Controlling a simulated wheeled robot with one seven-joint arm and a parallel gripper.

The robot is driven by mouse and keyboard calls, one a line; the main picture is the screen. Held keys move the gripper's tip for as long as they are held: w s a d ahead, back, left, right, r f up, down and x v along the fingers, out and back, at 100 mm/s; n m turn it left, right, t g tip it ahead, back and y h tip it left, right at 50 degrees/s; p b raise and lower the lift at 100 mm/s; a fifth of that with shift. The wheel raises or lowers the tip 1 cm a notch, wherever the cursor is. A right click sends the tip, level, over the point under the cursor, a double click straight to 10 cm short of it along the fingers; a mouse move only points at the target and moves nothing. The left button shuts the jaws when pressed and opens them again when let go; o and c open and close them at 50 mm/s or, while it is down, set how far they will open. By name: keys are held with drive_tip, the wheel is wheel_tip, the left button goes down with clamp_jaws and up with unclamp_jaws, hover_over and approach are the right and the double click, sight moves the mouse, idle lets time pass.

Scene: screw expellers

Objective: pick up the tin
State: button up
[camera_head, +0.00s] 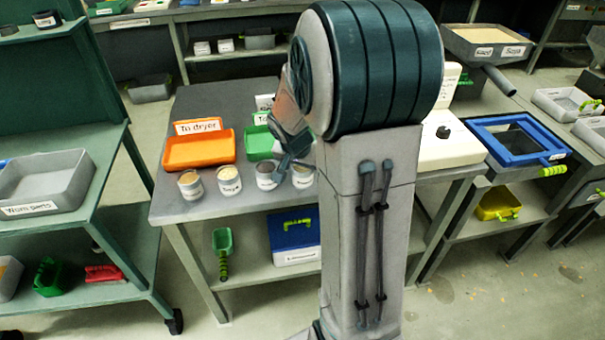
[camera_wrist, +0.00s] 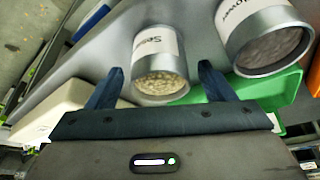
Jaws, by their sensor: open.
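Several small white tins with open tops stand in a row along the table's front edge. The rightmost tin, with pale seeds (camera_head: 302,178), is partly behind my gripper (camera_head: 288,160). In the wrist view this tin (camera_wrist: 155,48), labelled "Ses…", lies between and beyond the two open dark fingers of my gripper (camera_wrist: 160,72). No contact shows. The tin with dark contents (camera_head: 266,181) stands to its left in the head view; it also shows in the wrist view (camera_wrist: 266,25). Two more tins (camera_head: 228,184) (camera_head: 190,190) stand further left.
An orange "To dryer" tray (camera_head: 200,151) and a green tray (camera_head: 259,143) sit behind the tins. A white machine (camera_head: 447,148) stands on the right of the table (camera_head: 185,112).

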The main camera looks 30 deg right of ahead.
drive_tip(key=c, duration=1.1)
drive_tip(key=shift+o, duration=0.2)
